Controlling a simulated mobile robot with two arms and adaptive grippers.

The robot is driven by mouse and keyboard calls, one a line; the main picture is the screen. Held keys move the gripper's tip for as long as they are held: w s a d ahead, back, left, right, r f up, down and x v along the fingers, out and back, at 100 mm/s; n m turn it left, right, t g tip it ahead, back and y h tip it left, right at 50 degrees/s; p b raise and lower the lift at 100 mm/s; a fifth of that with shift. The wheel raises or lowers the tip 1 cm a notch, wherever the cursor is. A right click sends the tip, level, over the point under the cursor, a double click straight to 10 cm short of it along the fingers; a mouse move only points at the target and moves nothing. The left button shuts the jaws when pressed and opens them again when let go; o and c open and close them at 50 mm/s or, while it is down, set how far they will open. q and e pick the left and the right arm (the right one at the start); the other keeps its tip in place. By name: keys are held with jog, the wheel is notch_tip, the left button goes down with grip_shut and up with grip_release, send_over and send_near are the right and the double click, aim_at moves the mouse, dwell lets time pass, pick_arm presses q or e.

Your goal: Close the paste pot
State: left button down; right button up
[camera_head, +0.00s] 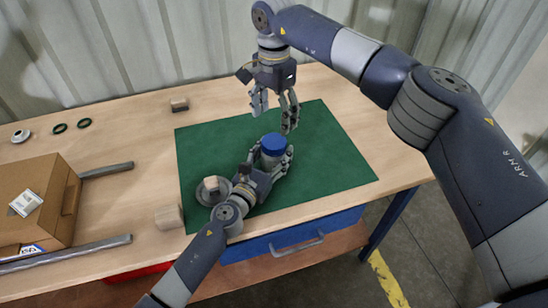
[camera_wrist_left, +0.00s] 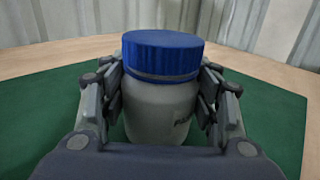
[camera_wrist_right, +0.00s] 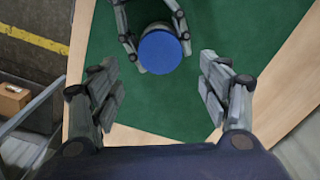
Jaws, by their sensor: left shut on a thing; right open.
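The paste pot (camera_wrist_left: 160,112) is a grey-white jar standing upright on the green mat (camera_head: 335,165). Its blue lid (camera_head: 273,142) sits on top; the lid also shows in the left wrist view (camera_wrist_left: 162,54) and from above in the right wrist view (camera_wrist_right: 160,52). A thin grey band shows under the lid; I cannot tell how tightly the lid sits. My left gripper (camera_head: 275,163) is shut on the pot's body, a finger on each side. My right gripper (camera_head: 274,112) is open and empty, pointing down above and behind the pot. It also shows in the right wrist view (camera_wrist_right: 160,85).
The mat's right side is clear.

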aim_at(274, 141)
jog(key=n, duration=0.3)
jog(key=shift+n, duration=0.3)
jog(key=shift+f, duration=4)
